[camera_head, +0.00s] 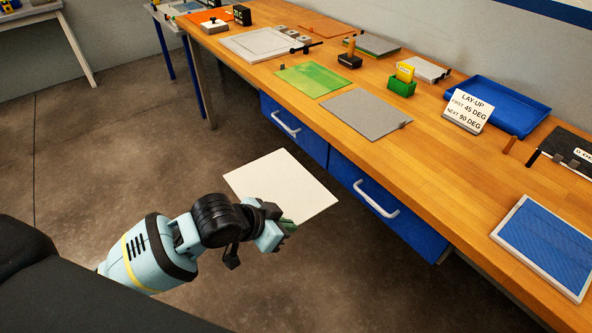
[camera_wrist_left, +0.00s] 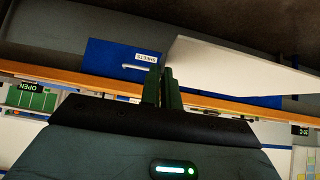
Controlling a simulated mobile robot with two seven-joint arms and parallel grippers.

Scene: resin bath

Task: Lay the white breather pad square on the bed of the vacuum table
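The white breather pad (camera_head: 281,186) is a flat, pale square sheet held out in front of the bench, over the floor. My left gripper (camera_head: 287,226) is shut on its near edge in the head view. In the left wrist view the two fingers (camera_wrist_left: 162,88) are close together, with the pad (camera_wrist_left: 235,68) extending to the right beyond them. A pale grey framed plate (camera_head: 250,45) with small blocks and a black handle at its right end lies toward the bench's far end; it looks like the vacuum table. My right gripper is not in view.
The wooden bench (camera_head: 455,160) holds a green sheet (camera_head: 312,79), a grey plate (camera_head: 366,114), a green block with a yellow card (camera_head: 402,82), a lay-up sign (camera_head: 468,108), a blue tray (camera_head: 500,106) and a blue framed panel (camera_head: 548,245). Blue drawers (camera_head: 375,195) with handles front it.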

